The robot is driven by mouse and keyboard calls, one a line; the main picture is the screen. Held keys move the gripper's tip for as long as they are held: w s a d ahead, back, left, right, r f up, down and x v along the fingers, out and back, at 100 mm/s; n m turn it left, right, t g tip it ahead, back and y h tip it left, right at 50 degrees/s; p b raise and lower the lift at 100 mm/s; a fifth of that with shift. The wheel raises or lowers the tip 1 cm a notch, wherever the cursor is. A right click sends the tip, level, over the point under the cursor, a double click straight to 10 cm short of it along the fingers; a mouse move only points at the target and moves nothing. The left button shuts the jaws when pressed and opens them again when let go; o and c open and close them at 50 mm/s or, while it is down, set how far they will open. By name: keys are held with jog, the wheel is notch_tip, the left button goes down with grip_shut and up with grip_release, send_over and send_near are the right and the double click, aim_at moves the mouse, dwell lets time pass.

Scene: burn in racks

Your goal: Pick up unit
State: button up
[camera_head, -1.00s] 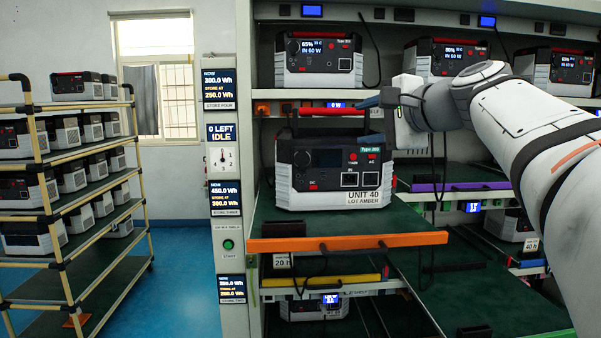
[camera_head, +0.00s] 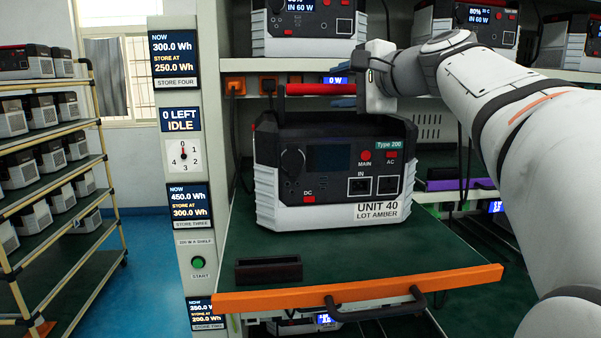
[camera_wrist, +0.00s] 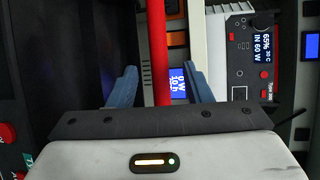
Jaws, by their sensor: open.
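UNIT 40 (camera_head: 335,170) is a black and light grey power unit with a LOT AMBER label. It stands upright on the green pulled-out shelf (camera_head: 350,262), and its front panel faces me. Its red top handle (camera_head: 312,89) is raised above the body. My gripper (camera_head: 343,95) is at the right end of this handle, coming from the right. In the wrist view, the red handle (camera_wrist: 160,40) runs between the two blue fingers (camera_wrist: 161,78), with gaps on both sides. The fingers are open and hold nothing. My wrist partly hides the handle's right end.
An orange bar (camera_head: 360,290) with a black pull edges the shelf. A dark, empty holder (camera_head: 268,270) lies at its front left. Other units (camera_head: 305,28) fill the shelf above. A display column (camera_head: 182,150) stands left. A loaded rack (camera_head: 50,170) is further left, with blue floor between.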

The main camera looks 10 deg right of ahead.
aim_at(333, 86)
jog(key=p+x, duration=0.1)
jog(key=x, duration=0.5)
jog(key=shift+d, duration=0.1)
jog(key=shift+s, duration=0.1)
grip_shut()
dwell(1.1)
jog(key=shift+r, duration=0.25)
